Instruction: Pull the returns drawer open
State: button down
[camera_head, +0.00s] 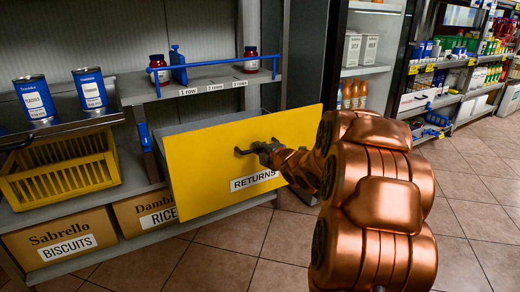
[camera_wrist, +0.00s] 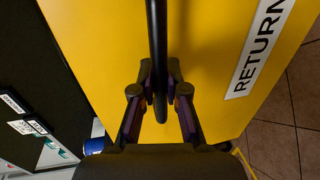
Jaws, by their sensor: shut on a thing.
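The returns drawer has a yellow front (camera_head: 212,150) with a white RETURNS label. It stands out from the shelf unit, with its grey side wall showing behind the front. Its dark bar handle (camera_head: 246,149) is on the front, above the label. My gripper (camera_head: 266,150) reaches it from the right, and my copper arm hides part of the view. In the wrist view, my gripper (camera_wrist: 160,98) has a finger on each side of the dark handle (camera_wrist: 157,50) and is shut on it. The yellow front (camera_wrist: 215,50) fills the space behind. The drawer's inside is mostly hidden.
A small shelf (camera_head: 205,82) with two jars and a blue rail is above the drawer. A yellow crate (camera_head: 60,170) and two blue cans stand at left. Cardboard boxes (camera_head: 60,238) sit below. The tiled floor (camera_head: 240,235) in front is clear.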

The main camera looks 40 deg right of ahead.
jog(key=c, duration=1.2)
grip_release()
jog(key=shift+s, duration=0.1)
jog(key=v, duration=1.1)
jog(key=shift+s+a+r, duration=0.1)
jog(key=shift+s, duration=0.3)
jog(key=s+a+r+m+g+h+p, duration=0.25)
jog(key=r+m+g+p, duration=0.2)
jog(key=r+p, duration=0.4)
jog(key=s+a+r+m+g+h+p, duration=0.1)
jog(key=s+r+m+g+p, duration=0.35)
jog(key=p, duration=0.65)
jog(key=s+a+r+m+g+y+p, duration=0.1)
jog(key=s+a+r+m+g+p, duration=0.1)
jog(key=s+a+r+p, duration=0.4)
jog(key=s+a+r+m+g+y+p, duration=0.2)
jog(key=s+a+r+p, duration=0.4)
jog(key=s+a+p, duration=0.3)
jog(key=s+a+r+m+g+y+p, duration=0.2)
jog(key=s+a+r+m+g+p, duration=0.2)
jog(key=s+a, duration=0.5)
jog(key=shift+r+p, duration=1)
jog(key=shift+p, duration=0.65)
